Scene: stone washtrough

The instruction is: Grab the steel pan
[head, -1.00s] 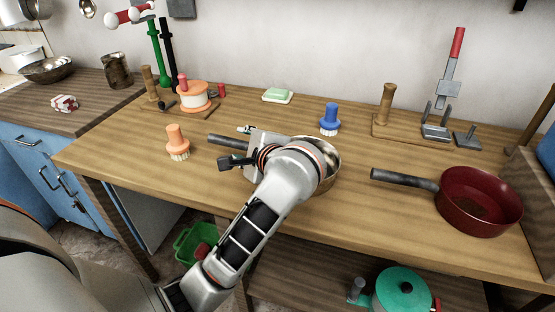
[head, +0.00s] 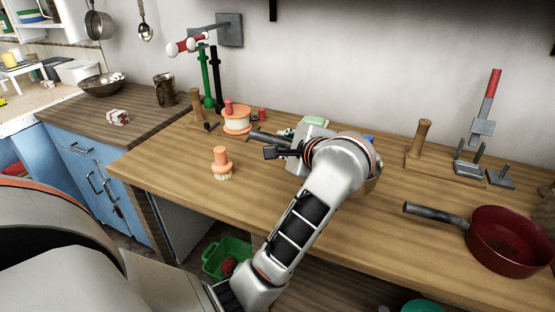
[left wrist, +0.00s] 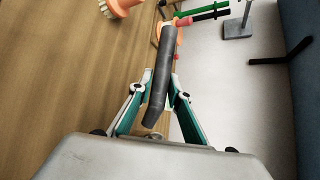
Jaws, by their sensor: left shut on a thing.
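The steel pan (head: 373,185) is mostly hidden behind my left arm in the head view; only a strip of its bowl shows at the right of my wrist. Its dark grey handle (head: 268,138) sticks out to the left past my left gripper (head: 284,151). In the left wrist view the handle (left wrist: 158,75) runs between the two fingers of the gripper (left wrist: 158,92), which are shut on it. The pan's underside is hidden, so its gap to the table cannot be told. My right gripper is not in view.
A red pan (head: 508,240) with a similar handle lies at the right of the wooden table (head: 300,220). An orange brush (head: 221,163) stands left of my gripper. Wooden stands line the back.

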